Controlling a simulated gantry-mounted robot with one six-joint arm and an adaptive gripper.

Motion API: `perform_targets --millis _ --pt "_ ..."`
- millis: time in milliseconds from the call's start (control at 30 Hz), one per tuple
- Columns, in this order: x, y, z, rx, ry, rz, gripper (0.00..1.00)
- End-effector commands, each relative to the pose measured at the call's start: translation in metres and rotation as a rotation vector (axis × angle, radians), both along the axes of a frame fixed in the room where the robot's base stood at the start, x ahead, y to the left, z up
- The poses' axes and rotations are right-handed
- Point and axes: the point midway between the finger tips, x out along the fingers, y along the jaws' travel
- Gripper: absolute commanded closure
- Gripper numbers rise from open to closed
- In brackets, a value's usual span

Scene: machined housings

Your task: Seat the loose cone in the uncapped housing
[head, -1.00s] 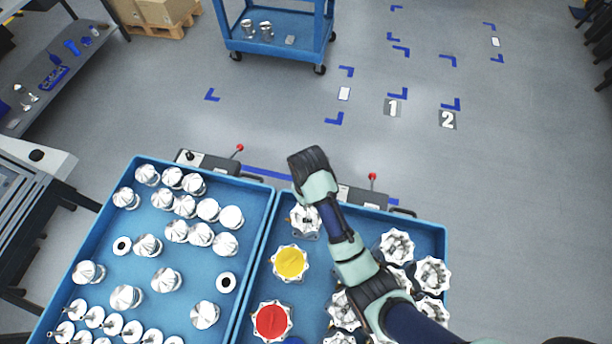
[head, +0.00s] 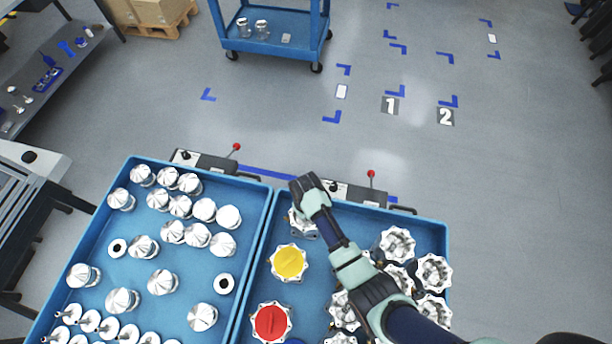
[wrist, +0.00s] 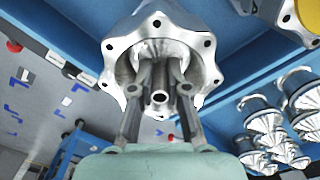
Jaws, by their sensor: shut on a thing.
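An uncapped silver housing (wrist: 205,75) with a scalloped, bolt-holed rim fills the top middle of the wrist view. In the head view the same housing (head: 301,226) sits at the upper left of the right-hand blue tray, partly hidden by my wrist. My gripper (wrist: 160,82) has both fingers at the housing's mouth, shut on a shiny metal cone (wrist: 158,98). The cone's hollow round end faces the camera and lies within the outline of the mouth. How deep it sits, and whether it touches the bore, I cannot tell. The fingertips are hidden in the head view.
Housings with yellow (head: 290,262) and red (head: 271,322) caps stand nearby. Several open housings (head: 398,244) stand right of my arm. The left blue tray (head: 255,215) holds many cones.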

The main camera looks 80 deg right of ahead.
Motion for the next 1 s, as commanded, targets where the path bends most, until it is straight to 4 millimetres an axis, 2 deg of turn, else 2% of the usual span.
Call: perform_targets --millis 167,200,300,333,667,767,1000 --pt "0.000 0.000 -0.004 0.000 0.000 0.000 1.00" --pt "0.000 0.000 -0.003 0.000 0.000 0.000 0.78" --pt "0.000 0.000 -0.002 0.000 0.000 0.000 0.61" --pt "0.000 0.000 -0.002 0.000 0.000 0.000 0.59" --pt "0.000 0.000 0.003 0.000 0.000 0.000 0.59" --pt "0.001 -0.001 0.019 -0.002 -0.002 0.000 0.59" --pt "0.001 -0.001 0.079 -0.003 -0.003 0.000 0.59"
